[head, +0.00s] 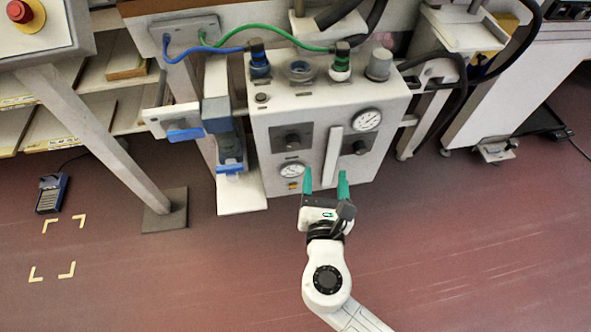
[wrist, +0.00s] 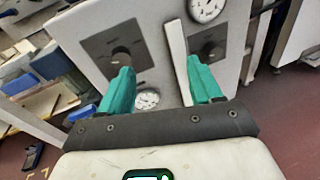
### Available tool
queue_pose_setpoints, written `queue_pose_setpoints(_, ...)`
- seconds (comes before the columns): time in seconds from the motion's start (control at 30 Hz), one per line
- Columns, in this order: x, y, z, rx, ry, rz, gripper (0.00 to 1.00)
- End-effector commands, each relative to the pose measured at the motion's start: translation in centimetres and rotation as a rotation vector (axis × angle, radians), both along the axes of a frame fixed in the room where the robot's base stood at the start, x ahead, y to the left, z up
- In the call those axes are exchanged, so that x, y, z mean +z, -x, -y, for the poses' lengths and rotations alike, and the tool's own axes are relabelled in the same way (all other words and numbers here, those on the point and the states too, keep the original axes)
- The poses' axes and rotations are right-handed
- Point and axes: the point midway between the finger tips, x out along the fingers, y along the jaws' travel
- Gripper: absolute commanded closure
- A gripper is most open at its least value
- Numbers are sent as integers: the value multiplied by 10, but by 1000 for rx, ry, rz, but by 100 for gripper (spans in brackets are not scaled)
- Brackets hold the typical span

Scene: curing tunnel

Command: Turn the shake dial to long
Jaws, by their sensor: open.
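The pale machine panel (head: 320,115) carries two dark knobs on square dark plates. The left dial (head: 292,138) and the right dial (head: 359,147) have labels too small to read, so I cannot tell which is the shake dial. In the wrist view the left dial (wrist: 121,54) is partly behind the left green finger, and the right dial (wrist: 208,50) is just above the right finger. My gripper (head: 325,180) is open and empty in front of the panel's lower part; its green fingers also show in the wrist view (wrist: 160,72). It appears apart from both dials.
A white upright bar (head: 333,156) stands out between the dials. Round gauges sit at the upper right (head: 367,119) and lower left (head: 292,170). Green (head: 275,32) and blue (head: 205,52) hoses run above. The red floor (head: 450,240) is clear to the right.

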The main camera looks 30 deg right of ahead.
Motion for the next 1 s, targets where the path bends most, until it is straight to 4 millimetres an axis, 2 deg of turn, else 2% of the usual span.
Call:
queue_pose_setpoints(0.03,-14,-4,-17,60,100,-18,36)
queue_pose_setpoints(0.1,-17,-8,-36,123,222,-37,36)
queue_pose_setpoints(0.2,-20,-10,-52,174,324,-53,36)
queue_pose_setpoints(0.27,-20,-12,-55,186,349,-57,36)
queue_pose_setpoints(0.47,-18,-33,-47,184,356,-57,36)
queue_pose_setpoints(0.8,-18,-89,-25,183,352,-55,36)
queue_pose_setpoints(1.0,-18,-107,-18,185,353,-57,36)
